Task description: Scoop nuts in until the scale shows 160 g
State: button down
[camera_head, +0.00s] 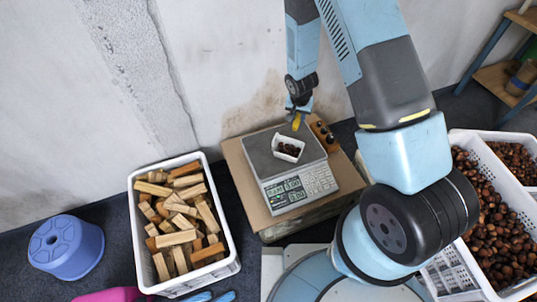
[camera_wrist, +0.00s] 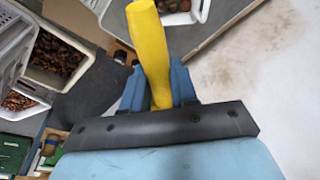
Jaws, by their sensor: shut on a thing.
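My gripper (camera_head: 299,108) is above the back of the scale and shut on a yellow handle (camera_wrist: 150,45), likely the scoop's. The handle stands between my blue fingers in the wrist view; its working end is not clearly visible. The scale (camera_head: 300,188) has a grey platform and a front panel with a display whose digits are too small to read. A small white open container (camera_head: 276,143) with brown nuts in it sits on the platform, just below the handle in the head view. Nuts (camera_head: 488,215) fill a white crate at the right.
The scale stands on a cardboard-coloured box (camera_head: 346,179). A wooden block with dark round things (camera_head: 322,131) is right of the scale. A white crate of wood pieces (camera_head: 232,240) and a blue stool (camera_head: 66,246) are at left. The wall is close behind.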

jog(key=s+a+f+m+g, duration=0.1)
jog(key=s+a+f+m, duration=0.4)
jog(key=s+a+f, duration=0.5)
jog(key=shift+s+a+f+h, duration=0.15)
jog(key=shift+a+f+h, duration=0.15)
jog(key=shift+a+f, duration=0.7)
jog(key=shift+w+d+r+g+y, duration=0.1)
jog(key=shift+w+r+g+y, duration=0.1)
jog(key=shift+g+y, duration=0.35)
jog(key=shift+w+r+g+y, duration=0.1)
jog(key=shift+w+g+y, duration=0.05)
jog(key=shift+g+y, duration=0.35)
jog(key=shift+w+d+r+g+y, duration=0.15)
jog(key=shift+w+r+g+y, duration=0.05)
jog(key=shift+r+g+y, duration=0.25)
jog(key=shift+w+d+r+g+y, duration=0.2)
jog(key=shift+r+g, duration=0.1)
jog(key=shift+r, duration=0.2)
jog(key=shift+s, duration=0.1)
jog(key=shift+s+a+f+t+h, duration=0.25)
jog(key=shift+a+f+t+h, duration=0.05)
jog(key=shift+f+t+h, duration=0.2)
jog(key=shift+s+a+f+t+h, duration=0.25)
jog(key=shift+f+t+h, duration=0.15)
jog(key=shift+f+t, duration=0.1)
jog(key=shift+s+a+t+h, duration=0.2)
jog(key=shift+s+t+h, duration=0.05)
jog(key=shift+t+h, duration=0.55)
